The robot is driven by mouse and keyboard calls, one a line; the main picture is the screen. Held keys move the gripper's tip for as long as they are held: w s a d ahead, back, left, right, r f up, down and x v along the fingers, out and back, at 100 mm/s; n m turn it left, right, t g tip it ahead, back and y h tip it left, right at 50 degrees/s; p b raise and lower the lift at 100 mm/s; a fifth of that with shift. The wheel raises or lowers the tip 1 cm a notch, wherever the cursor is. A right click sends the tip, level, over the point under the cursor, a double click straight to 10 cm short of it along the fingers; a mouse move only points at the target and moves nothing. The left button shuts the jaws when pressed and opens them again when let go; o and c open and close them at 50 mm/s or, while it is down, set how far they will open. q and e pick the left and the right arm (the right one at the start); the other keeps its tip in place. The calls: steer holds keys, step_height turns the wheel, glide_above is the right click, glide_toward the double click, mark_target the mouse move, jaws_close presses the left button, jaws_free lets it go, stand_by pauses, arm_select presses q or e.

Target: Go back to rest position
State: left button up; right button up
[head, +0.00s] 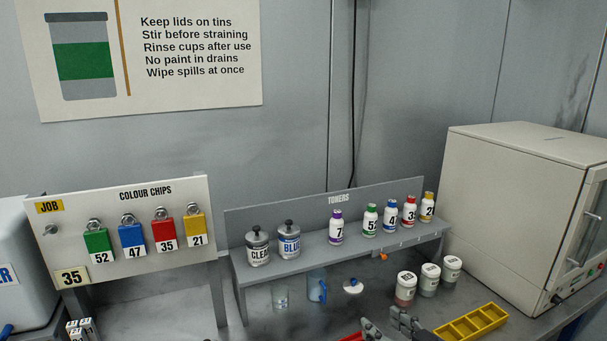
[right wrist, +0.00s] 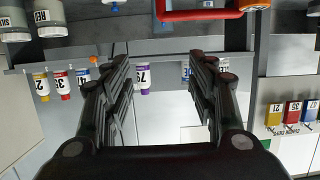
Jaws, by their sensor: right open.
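My right gripper (head: 385,322) shows at the bottom edge of the head view, above the bench in front of the toner shelf. In the right wrist view its two fingers (right wrist: 160,62) stand wide apart with nothing between them. A purple-capped toner bottle (right wrist: 143,78) shows behind the gap, on the shelf and apart from the fingers. The wrist picture is upside down. My left gripper is in neither view.
The toner shelf (head: 338,257) carries two tins and several bottles. Three jars (head: 429,283), a yellow tray (head: 470,325), a cup (head: 316,287) and a red item (right wrist: 200,14) are near the gripper. A colour chip board (head: 130,190) stands left, a beige cabinet (head: 510,200) right.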

steer(key=s+f+g+h, duration=0.2)
steer(key=s+f+g, duration=0.3)
steer(key=s+f, duration=0.75)
steer(key=s+d+f+m+g+h, duration=0.1)
steer(key=s+d+f+g+h, duration=0.15)
steer(key=s, duration=0.75)
steer(key=s+d+f+m+g+h, duration=0.1)
steer(key=s+f+m+g, duration=0.15)
steer(key=s, duration=0.75)
step_height(320, 180, down, 27)
steer(key=s+n+g+b, duration=0.1)
steer(key=s, duration=0.1)
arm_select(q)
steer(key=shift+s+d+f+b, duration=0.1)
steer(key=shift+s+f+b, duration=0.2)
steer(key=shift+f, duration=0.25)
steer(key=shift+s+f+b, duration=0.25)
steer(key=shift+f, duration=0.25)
arm_select(e)
steer(key=s+d+f+g, duration=0.1)
steer(key=s+d+f, duration=0.2)
steer(key=s+f, duration=1.3)
steer(key=shift+s+f+g, duration=0.25)
steer(key=shift+f+g, duration=0.05)
